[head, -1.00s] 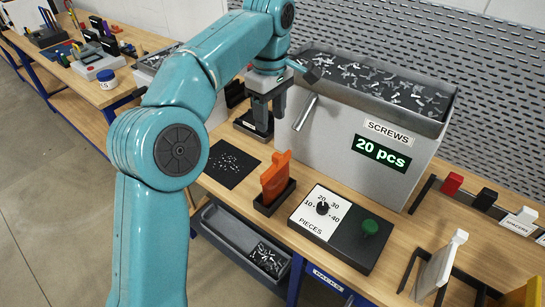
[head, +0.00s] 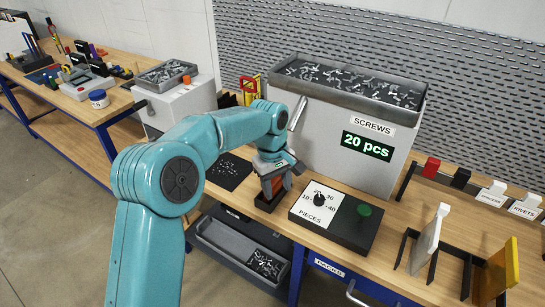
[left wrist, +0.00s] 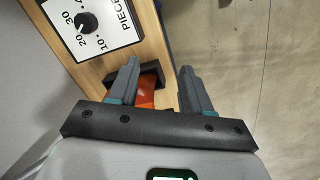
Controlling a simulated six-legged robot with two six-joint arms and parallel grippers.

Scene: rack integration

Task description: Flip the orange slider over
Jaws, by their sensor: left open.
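The orange slider (head: 278,185) stands in its small black holder (head: 268,202) on the bench, left of the pieces dial box. My left gripper (head: 275,180) is down over it and hides most of it. In the left wrist view the slider (left wrist: 147,92) shows orange between and beyond the fingers of my left gripper (left wrist: 160,80). The fingers are apart, with a clear gap. One finger is close to the slider; I cannot tell whether it touches. My right gripper is not in view.
The dial box (head: 335,217) with a green button (head: 364,210) stands just right of the holder. The screws dispenser (head: 345,150) rises behind it. A black mat with screws (head: 229,171) lies to the left. A grey tray (head: 225,240) hangs below the bench edge.

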